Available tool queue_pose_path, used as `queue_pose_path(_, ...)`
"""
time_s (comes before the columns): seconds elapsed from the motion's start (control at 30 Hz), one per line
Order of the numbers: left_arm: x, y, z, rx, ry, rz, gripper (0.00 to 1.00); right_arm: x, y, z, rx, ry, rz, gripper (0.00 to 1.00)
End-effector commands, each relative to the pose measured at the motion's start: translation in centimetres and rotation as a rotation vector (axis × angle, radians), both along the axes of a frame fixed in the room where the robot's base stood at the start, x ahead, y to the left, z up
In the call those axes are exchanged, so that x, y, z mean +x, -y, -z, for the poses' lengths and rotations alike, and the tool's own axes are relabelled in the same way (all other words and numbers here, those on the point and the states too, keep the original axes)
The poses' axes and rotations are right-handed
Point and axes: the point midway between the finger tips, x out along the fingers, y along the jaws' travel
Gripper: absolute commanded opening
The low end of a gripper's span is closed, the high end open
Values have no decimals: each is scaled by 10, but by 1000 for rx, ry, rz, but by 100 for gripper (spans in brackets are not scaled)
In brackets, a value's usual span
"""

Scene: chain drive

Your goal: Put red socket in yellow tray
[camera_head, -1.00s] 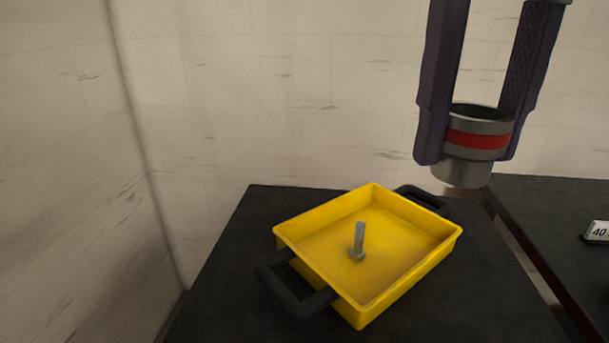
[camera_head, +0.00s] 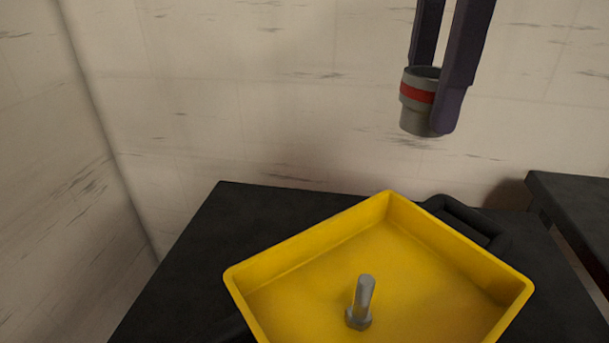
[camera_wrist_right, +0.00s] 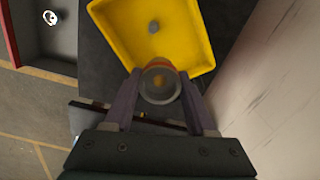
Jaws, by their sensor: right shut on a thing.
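The red socket, a grey metal cylinder with a red band (camera_head: 416,92), is held upright between the dark purple fingers of my right gripper (camera_head: 435,100). It hangs in the air above and behind the far corner of the yellow tray (camera_head: 300,248). In the right wrist view the socket (camera_wrist_right: 160,82) shows end-on between the fingers, and the near corner of the tray (camera_wrist_right: 190,66) lies just beyond it. The tray's near part is cut off in the head view. My left gripper is not in view.
A grey bolt (camera_head: 361,302) stands in the tray. Another dark surface (camera_head: 575,205) is at the right, with a gap between. A pale wall stands behind.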

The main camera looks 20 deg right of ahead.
Motion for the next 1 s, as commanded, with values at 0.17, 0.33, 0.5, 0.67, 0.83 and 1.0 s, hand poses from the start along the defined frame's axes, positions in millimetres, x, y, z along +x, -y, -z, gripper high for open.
queue_pose_path(0.17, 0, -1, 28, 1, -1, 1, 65, 2, 12, 34, 0, -8, 500, 0)
queue_pose_path(0.33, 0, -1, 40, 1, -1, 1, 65, 4, 19, 49, -1, -10, 839, 0)
queue_pose_path(0.5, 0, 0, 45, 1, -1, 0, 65, 3, 23, 58, -4, -14, 993, 0)
queue_pose_path(0.67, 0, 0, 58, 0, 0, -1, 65, 2, 22, 92, -4, -21, 1017, 0)
queue_pose_path(0.83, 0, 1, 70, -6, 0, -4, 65, 2, 23, 141, -7, -20, 1016, 0)
queue_pose_path(1.0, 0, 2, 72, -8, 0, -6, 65, 3, 23, 184, -5, -18, 1015, 0)
